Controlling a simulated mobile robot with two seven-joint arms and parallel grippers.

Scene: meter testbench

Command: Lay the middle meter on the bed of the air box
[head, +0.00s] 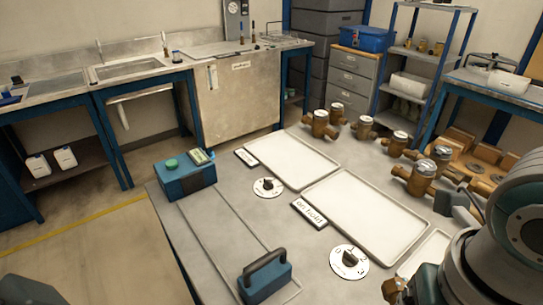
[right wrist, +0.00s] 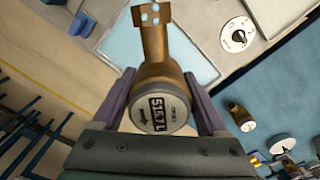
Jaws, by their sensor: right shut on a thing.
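My right gripper (right wrist: 160,80) is shut on a brass meter (right wrist: 158,100) in the right wrist view, one finger on each side. Its round white face with a number display is towards the camera and its pipe body points away. In the head view my right arm comes in at the lower right; a brass meter (head: 420,180) shows beside the grey gripper parts. Two long rails (head: 215,222) run along the near left of the bench between a teal box (head: 185,178) and a teal block with a dark handle (head: 266,275). No meter lies there. Only a dark fragment shows at lower left, perhaps my left gripper.
Two white trays (head: 292,160) (head: 366,214) lie empty on the bench, with white dials (head: 268,187) (head: 349,261) and label cards (head: 310,212) beside them. Several brass meters (head: 364,127) stand along the far right side. A sink counter (head: 130,70) and cabinet are behind.

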